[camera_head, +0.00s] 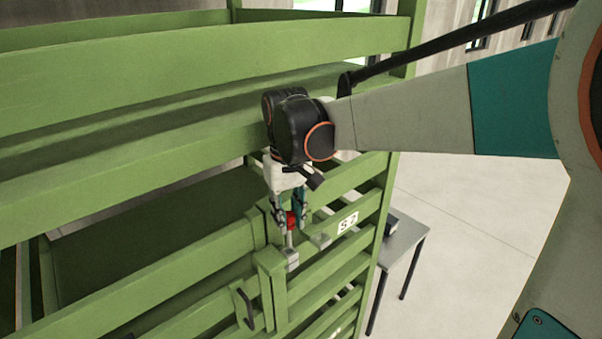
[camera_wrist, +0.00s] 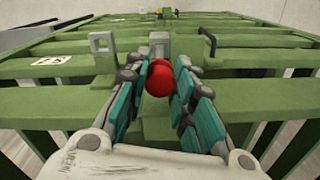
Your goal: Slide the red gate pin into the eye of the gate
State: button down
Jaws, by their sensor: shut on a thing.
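The red gate pin has a round red head, seen in the head view (camera_head: 292,220) and the wrist view (camera_wrist: 159,79). My gripper (camera_head: 290,217) is shut on the red head, with a finger on each side; it also shows in the wrist view (camera_wrist: 159,84). A pale shaft points down below the head in the head view. A grey metal eye (camera_head: 292,262) on the green gate post lies just below the shaft; it shows beyond the red head in the wrist view (camera_wrist: 159,42). Whether the tip is inside the eye I cannot tell.
A black handle (camera_head: 246,308) is on the gate. Green rails (camera_head: 110,160) run close behind my gripper. A grey table (camera_head: 405,240) stands at the right.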

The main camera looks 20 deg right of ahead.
aim_at(290, 246)
jog(key=shift+s+f+b, duration=0.1)
jog(key=shift+f+b, duration=2.95)
jog(key=shift+f, duration=1)
jog(key=c, duration=1.3)
grip_release()
jog(key=shift+r, duration=0.1)
notch_tip(290, 246, up, 12)
jog(key=shift+f, duration=0.1)
